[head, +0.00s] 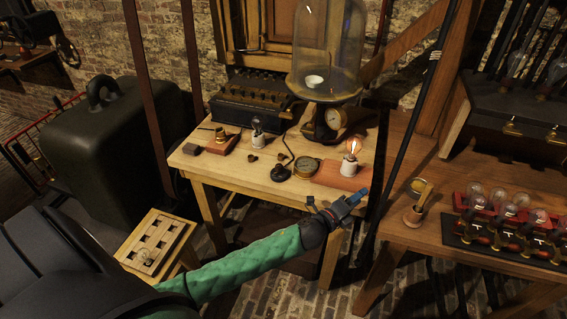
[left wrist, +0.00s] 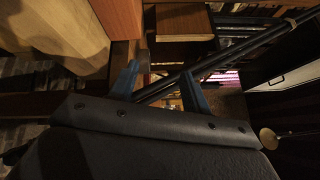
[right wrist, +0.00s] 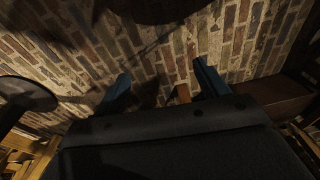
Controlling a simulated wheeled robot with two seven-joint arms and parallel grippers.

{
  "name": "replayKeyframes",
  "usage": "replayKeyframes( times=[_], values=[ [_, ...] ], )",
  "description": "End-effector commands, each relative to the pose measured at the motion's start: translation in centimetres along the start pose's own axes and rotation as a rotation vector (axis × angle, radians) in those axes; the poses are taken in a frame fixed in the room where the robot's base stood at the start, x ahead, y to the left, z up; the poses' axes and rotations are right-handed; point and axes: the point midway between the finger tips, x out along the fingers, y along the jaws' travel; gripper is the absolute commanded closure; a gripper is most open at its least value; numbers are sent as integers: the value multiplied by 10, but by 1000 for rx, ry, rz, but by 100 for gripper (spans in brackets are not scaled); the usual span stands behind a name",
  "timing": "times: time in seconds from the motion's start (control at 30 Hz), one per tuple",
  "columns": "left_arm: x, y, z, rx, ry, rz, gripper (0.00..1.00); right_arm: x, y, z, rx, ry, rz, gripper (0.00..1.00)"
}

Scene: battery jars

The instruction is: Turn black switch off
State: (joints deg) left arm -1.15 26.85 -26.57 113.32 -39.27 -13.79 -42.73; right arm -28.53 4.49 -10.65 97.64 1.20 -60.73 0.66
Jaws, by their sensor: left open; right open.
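A small black device with a round base and a thin upright lever (head: 281,173), which looks like the black switch, stands near the front edge of the wooden table. A lit bulb (head: 352,160) on a white base stands to its right on a reddish board. My left gripper (head: 352,198) is just off the table's front right corner, right of the black device and apart from it. Its blue fingers are open and empty in the left wrist view (left wrist: 162,85). My right gripper (right wrist: 164,85) shows only in the right wrist view, open and empty before brickwork.
A second table (head: 395,225) at right holds several bulbs in a rack. A dark pole (head: 412,120) stands between the tables.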

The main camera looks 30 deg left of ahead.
Motion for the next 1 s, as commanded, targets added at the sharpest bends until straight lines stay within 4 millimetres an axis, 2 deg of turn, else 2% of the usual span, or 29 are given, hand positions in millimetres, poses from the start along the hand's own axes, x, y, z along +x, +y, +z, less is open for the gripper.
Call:
replayKeyframes(
  times=[0.1,0.2,0.3,0.47,0.63,0.77,0.87,0.97,1.0],
  values=[
    [19,-37,-4,277,124,-148,52,-2,4,1,-3,-3,5,26],
    [27,-60,-14,522,232,-272,52,-4,6,5,-5,-8,7,26],
    [29,-74,-22,750,333,-384,52,-5,7,11,-6,-15,8,26],
    [27,-81,-28,1098,493,-550,52,-4,5,20,-6,-27,6,26],
    [17,-70,-21,1481,695,-727,52,-6,1,15,-2,-22,1,26],
    [6,-51,3,1768,882,-856,52,-9,-4,7,3,-14,-6,26],
    [-5,-34,32,1968,1049,-947,52,-13,-7,3,5,-8,-10,26],
    [-16,-17,72,2141,1238,-1026,52,-15,-8,1,5,-8,-10,26],
    [-21,-11,91,2201,1321,-1054,52,-16,-7,2,5,-10,-9,26]
  ],
)
